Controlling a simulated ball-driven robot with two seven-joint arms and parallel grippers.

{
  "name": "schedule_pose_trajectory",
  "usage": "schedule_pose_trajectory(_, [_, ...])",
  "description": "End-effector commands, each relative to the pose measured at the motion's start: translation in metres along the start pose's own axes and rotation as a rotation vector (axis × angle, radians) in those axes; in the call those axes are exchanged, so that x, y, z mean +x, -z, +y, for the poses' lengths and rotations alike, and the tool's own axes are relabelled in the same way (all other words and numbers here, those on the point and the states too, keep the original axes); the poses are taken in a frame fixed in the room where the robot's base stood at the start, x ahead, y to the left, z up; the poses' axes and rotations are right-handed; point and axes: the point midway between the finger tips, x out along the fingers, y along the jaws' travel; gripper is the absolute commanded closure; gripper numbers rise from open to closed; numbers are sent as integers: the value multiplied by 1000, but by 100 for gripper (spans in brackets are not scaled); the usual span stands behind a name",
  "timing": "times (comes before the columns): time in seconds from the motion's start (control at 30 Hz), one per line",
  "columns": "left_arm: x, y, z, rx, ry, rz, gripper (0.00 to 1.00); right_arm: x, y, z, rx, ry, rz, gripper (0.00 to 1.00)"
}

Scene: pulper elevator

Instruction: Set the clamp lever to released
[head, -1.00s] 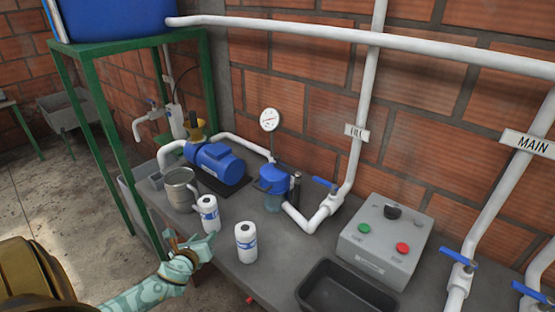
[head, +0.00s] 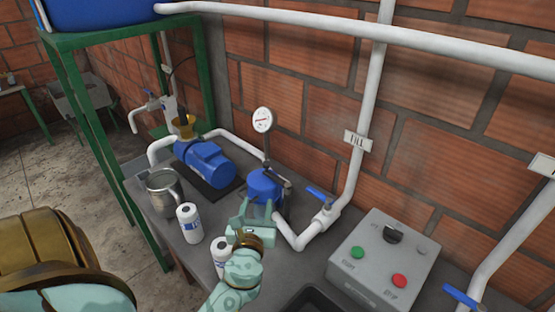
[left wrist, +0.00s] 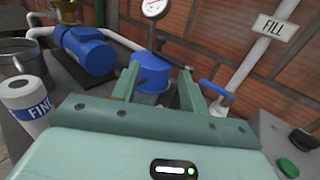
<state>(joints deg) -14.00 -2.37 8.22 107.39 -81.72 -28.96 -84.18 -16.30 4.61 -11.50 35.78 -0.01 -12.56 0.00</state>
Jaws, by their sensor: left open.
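The blue filter housing (head: 262,184) stands on the bench below a round gauge, and it also shows in the left wrist view (left wrist: 150,70). A dark bar (head: 279,179) at its top right looks like the clamp lever; its exact setting is too small to tell. My left gripper (head: 258,208) is open and empty, just in front of the housing. In the left wrist view its two fingers (left wrist: 160,74) point at the housing, one on each side of it in the picture. They cover part of its lower body. I cannot tell whether they touch it. My right gripper is not in view.
A blue pump (head: 205,162), a metal jug (head: 163,187) and two white bottles (head: 189,222) stand left of the gripper. White pipe with a blue-handled valve (head: 321,193) runs at the right. A grey control box (head: 383,262) and a dark tray (head: 312,300) sit nearer.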

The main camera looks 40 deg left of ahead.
Motion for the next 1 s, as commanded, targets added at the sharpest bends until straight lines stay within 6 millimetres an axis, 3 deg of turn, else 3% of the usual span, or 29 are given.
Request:
schedule_pose_trajectory(0.13, [7, 2, -1, -7, -3, 5, 55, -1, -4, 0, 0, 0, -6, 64])
schedule_pose_trajectory(0.23, [23, 0, -2, -7, -2, 3, 55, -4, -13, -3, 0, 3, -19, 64])
schedule_pose_trajectory(0.4, [66, 1, -2, -7, -2, 3, 55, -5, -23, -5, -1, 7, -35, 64])
schedule_pose_trajectory(0.7, [135, 3, -1, -8, -2, 5, 55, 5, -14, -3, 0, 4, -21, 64])
schedule_pose_trajectory(1.0, [162, 3, -1, -8, -1, 6, 55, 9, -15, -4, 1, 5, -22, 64])
